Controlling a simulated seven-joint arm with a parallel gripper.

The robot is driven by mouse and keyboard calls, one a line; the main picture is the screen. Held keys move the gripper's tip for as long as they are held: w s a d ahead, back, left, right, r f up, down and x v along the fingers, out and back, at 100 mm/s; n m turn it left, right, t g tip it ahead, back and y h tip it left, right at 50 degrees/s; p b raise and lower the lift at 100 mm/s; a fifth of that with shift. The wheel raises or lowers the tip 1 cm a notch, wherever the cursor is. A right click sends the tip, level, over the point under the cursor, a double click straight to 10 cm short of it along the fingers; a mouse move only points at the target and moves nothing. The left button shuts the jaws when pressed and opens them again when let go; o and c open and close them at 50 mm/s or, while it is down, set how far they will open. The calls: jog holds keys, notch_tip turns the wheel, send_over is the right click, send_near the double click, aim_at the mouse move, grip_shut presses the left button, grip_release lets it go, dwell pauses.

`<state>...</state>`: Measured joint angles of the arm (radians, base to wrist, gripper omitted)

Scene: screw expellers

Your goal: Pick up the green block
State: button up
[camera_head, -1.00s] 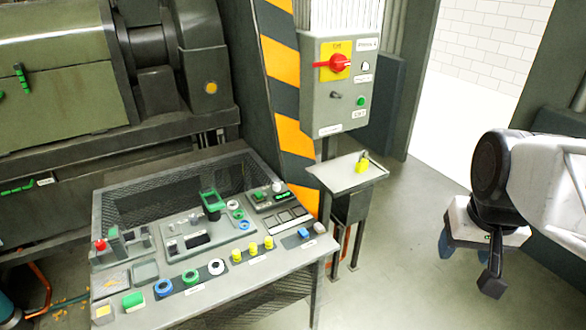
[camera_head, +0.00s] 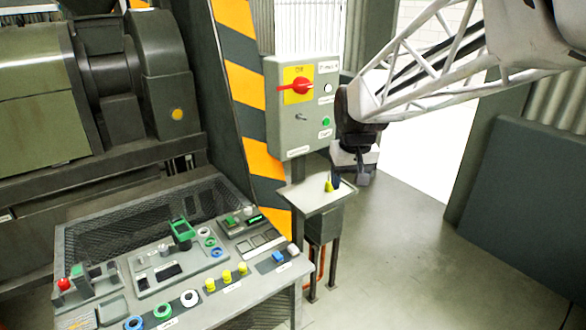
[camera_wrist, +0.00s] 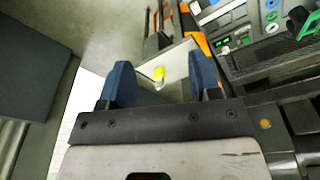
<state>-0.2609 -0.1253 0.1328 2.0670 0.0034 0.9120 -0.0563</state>
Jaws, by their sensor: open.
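My gripper (camera_head: 351,178) is beside the small pedestal shelf in the head view. In the wrist view my gripper (camera_wrist: 163,78) has its two blue fingers wide apart with nothing between them. A yellow padlock (camera_wrist: 159,73) shows beyond the fingers on the shelf; it also shows in the head view (camera_head: 329,186). No loose green block is clear now. The console carries a green frame-shaped part (camera_head: 181,229), also at the upper right of the wrist view (camera_wrist: 307,22), and a small green piece (camera_head: 79,271). The console's front left edge is cut off.
The sloped control console (camera_head: 235,297) has several yellow, blue and white buttons. A grey switch box (camera_head: 292,130) with a red handle (camera_head: 296,88) stands above the pedestal shelf (camera_head: 305,199). Open floor (camera_head: 400,240) lies right of the pedestal.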

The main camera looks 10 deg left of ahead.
jog(key=w+a+f+n, duration=0.1)
jog(key=w+a+f, duration=0.3)
jog(key=w+a, duration=0.45)
jog(key=n+g, duration=0.2)
jog(key=n, duration=0.2)
send_over(229, 218)
jog(key=f, duration=2.2)
jog(key=shift+s+d+f, duration=0.1)
jog(key=shift+d+f, duration=0.15)
jog(key=shift+f, duration=0.1)
jog(key=shift+a+f, duration=0.2)
jog(key=shift+a, duration=0.05)
jog(key=shift+f, duration=0.1)
jog(key=shift+f, duration=1.25)
jog(key=shift+f, duration=0.1)
